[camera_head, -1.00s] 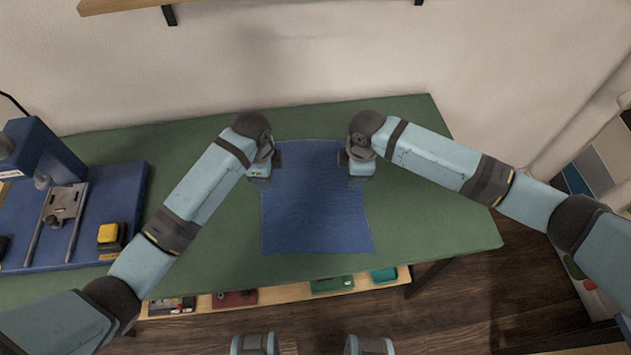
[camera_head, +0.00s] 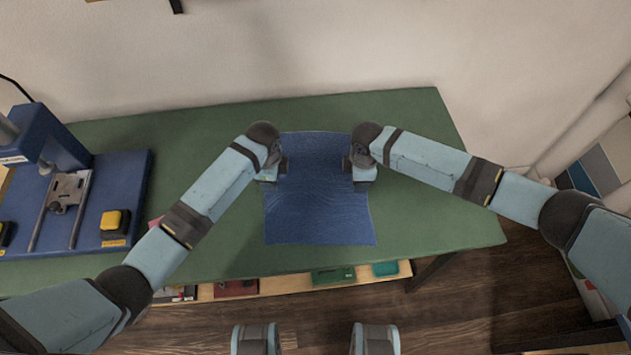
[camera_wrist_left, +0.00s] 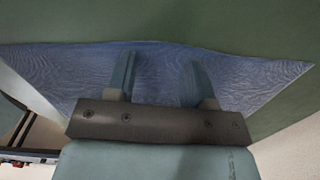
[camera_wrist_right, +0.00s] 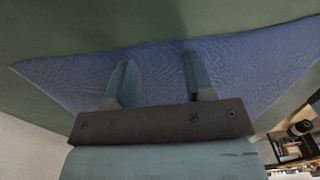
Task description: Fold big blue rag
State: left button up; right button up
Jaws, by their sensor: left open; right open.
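The big blue rag (camera_head: 318,205) lies spread out on the green table, a rough rectangle with slight ripples. Its near edge lies close to the table's front edge. My left gripper (camera_head: 280,170) is at the rag's left side, toward the far part. My right gripper (camera_head: 350,170) is at its right side, level with the left one. In the left wrist view the left fingers (camera_wrist_left: 158,75) are apart with the rag (camera_wrist_left: 90,75) below them. In the right wrist view the right fingers (camera_wrist_right: 158,78) are apart over the rag (camera_wrist_right: 240,75). Neither gripper holds cloth.
The green table (camera_head: 430,200) is clear to the right of the rag. A blue machine base (camera_head: 120,190) with a press and a yellow-topped box (camera_head: 115,222) stands at the left. A lower shelf with green and red boxes (camera_head: 333,275) shows below the front edge. A wall stands behind.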

pick_arm(q)
jog(key=shift+f, duration=0.25)
pick_arm(e)
jog(key=shift+f, duration=0.25)
pick_arm(q)
jog(key=shift+r, duration=0.1)
jog(key=shift+c, duration=0.7)
pick_arm(e)
jog(key=shift+r, duration=0.1)
jog(key=shift+c, duration=0.7)
pick_arm(q)
grip_shut()
pick_arm(e)
grip_shut()
pick_arm(q)
jog(key=shift+r, duration=0.1)
pick_arm(e)
jog(key=shift+r, duration=0.1)
